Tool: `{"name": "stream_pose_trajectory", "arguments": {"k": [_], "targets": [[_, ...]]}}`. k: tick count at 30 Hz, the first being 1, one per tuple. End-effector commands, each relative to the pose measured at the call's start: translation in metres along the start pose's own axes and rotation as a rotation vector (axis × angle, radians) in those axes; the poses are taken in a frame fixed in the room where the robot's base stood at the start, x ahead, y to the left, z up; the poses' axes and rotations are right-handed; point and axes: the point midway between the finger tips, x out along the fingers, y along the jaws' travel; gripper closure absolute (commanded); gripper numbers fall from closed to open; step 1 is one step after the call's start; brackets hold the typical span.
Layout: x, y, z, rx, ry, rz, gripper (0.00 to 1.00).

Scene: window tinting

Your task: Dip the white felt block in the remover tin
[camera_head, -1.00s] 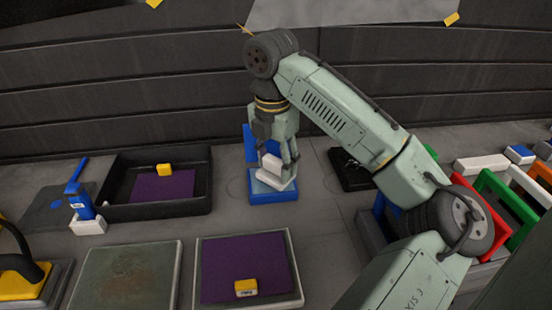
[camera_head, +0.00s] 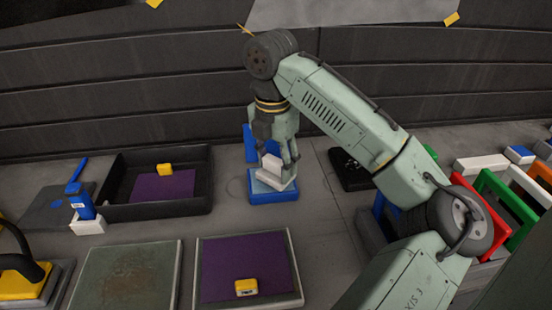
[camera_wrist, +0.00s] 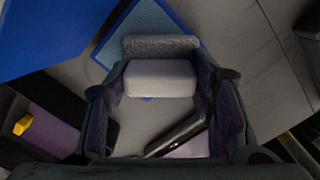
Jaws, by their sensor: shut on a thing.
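The white felt block (camera_head: 271,162) is held between the fingers of my gripper (camera_head: 279,160). In the wrist view the white block (camera_wrist: 160,78) lies between both fingers, with a grey fuzzy strip (camera_wrist: 160,45) along its far side. A shallow blue tin (camera_head: 273,196) is directly below the gripper; its blue surface also shows in the wrist view (camera_wrist: 150,22). The block is low over the tin; I cannot tell whether it touches the inside. The gripper partly hides the tin.
An upright blue panel (camera_head: 250,145) stands just behind the tin. A black tray (camera_head: 158,208) with a purple sheet and yellow block is to the left. A purple-topped board (camera_head: 245,268) is in front. Coloured frames (camera_head: 490,210) stand at right.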

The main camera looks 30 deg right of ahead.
Motion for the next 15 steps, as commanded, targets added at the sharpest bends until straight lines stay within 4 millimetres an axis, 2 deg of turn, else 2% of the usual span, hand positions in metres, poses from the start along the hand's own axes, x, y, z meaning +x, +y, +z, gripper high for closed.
{"name": "stream_pose_trajectory", "arguments": {"k": [1,3,8,15], "targets": [[0.026,0.009,-0.009,-0.020,0.046,0.010,0.73],[0.026,0.009,-0.009,-0.020,0.046,0.010,0.73],[0.020,0.008,-0.009,-0.019,0.046,0.010,0.73],[0.000,0.008,-0.008,-0.019,0.045,0.012,0.73]]}}
